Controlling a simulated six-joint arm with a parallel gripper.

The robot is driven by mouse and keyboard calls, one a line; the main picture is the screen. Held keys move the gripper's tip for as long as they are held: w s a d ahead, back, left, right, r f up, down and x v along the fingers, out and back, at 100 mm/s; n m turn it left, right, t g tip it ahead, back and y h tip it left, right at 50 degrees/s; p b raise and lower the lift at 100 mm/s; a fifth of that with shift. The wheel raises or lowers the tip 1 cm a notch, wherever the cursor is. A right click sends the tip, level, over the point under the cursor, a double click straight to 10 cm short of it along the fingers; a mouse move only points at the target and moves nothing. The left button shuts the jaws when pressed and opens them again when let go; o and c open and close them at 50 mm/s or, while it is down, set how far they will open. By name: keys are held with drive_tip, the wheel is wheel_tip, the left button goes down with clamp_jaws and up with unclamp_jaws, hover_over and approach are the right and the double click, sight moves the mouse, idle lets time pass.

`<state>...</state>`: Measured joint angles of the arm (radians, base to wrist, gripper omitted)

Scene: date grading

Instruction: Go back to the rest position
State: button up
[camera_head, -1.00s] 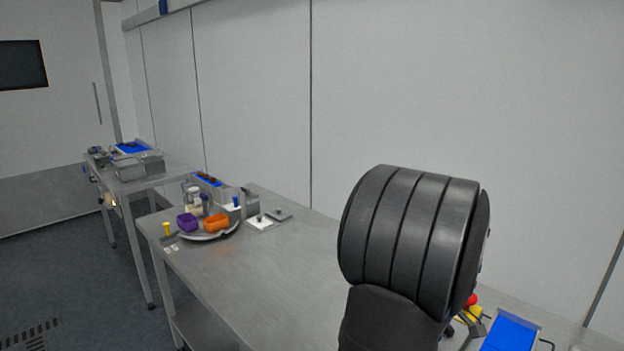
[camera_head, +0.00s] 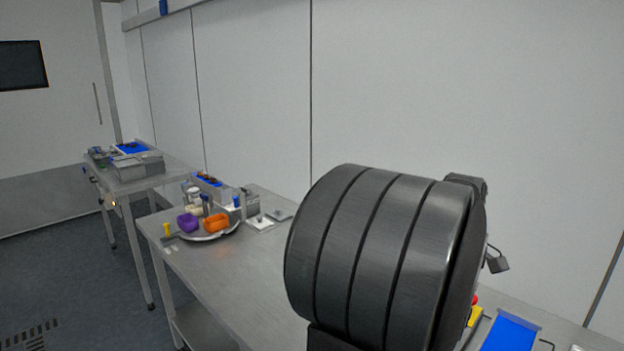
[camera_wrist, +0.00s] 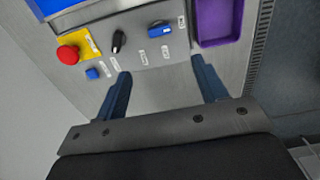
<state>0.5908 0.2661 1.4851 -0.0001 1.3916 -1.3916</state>
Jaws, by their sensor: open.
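My gripper (camera_wrist: 161,67) is open in the wrist view. Its two blue-grey fingers are apart and nothing shows between them. They point toward a grey control panel (camera_wrist: 150,72) with a red button (camera_wrist: 67,55) on a yellow plate, a black knob (camera_wrist: 118,41) and a blue switch (camera_wrist: 160,30). A purple container (camera_wrist: 217,20) is beyond the right finger. I cannot tell whether the fingers touch anything. In the head view my large dark arm link fills the lower middle and hides most of the gripper; only a small dark part shows at its right.
A steel bench (camera_head: 215,275) runs along the wall. On it a round tray (camera_head: 208,238) holds a purple bowl (camera_head: 188,222) and an orange bowl (camera_head: 216,222). A blue surface (camera_head: 510,333) lies at lower right. A second table (camera_head: 150,185) stands farther back. The bench's middle is clear.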

wheel_tip(320, 180, down, 16)
drive_tip(key=shift+r, duration=0.15)
drive_tip(key=m, duration=0.3)
drive_tip(key=shift+r+m, duration=0.1)
drive_tip(key=shift+m, duration=0.3)
drive_tip(key=m, duration=0.4)
drive_tip(key=shift+m, duration=0.3)
drive_tip(key=m, duration=0.4)
drive_tip(key=shift+m, duration=0.4)
drive_tip(key=m, duration=0.4)
